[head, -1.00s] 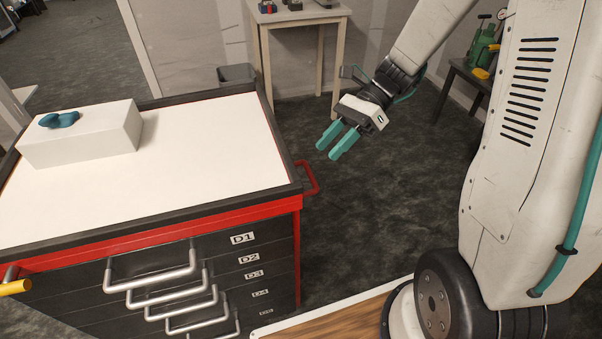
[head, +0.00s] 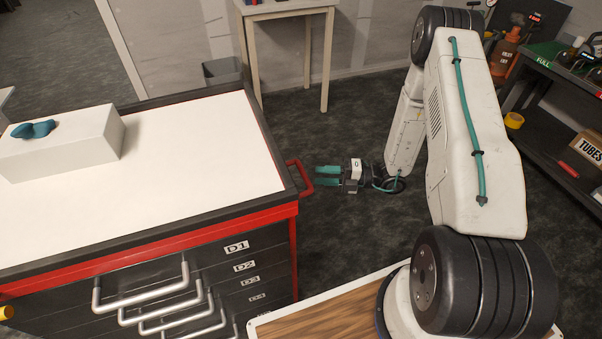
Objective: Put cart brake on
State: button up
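The cart (head: 268,217) is a red and black drawer cabinet with a white top, at the left in the head view. A red bar handle (head: 305,186) sticks out from its right side. My gripper (head: 317,175) is low beside the cart, just right of this handle, with its teal fingers pointing left at it. The fingers look open with a narrow gap and nothing between them; I cannot tell whether they touch the handle. No part is clearly recognisable as the brake, and the wheels are hidden.
A white block (head: 70,150) with a teal object (head: 33,129) stands on the cart top. A pale table (head: 290,8) and a grey bin (head: 222,70) are behind. A dark shelf (head: 545,140) holds bottles and a box at right. Dark floor lies clear between.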

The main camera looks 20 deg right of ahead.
jog(key=x, duration=0.8)
jog(key=shift+s+a, duration=0.1)
grip_shut()
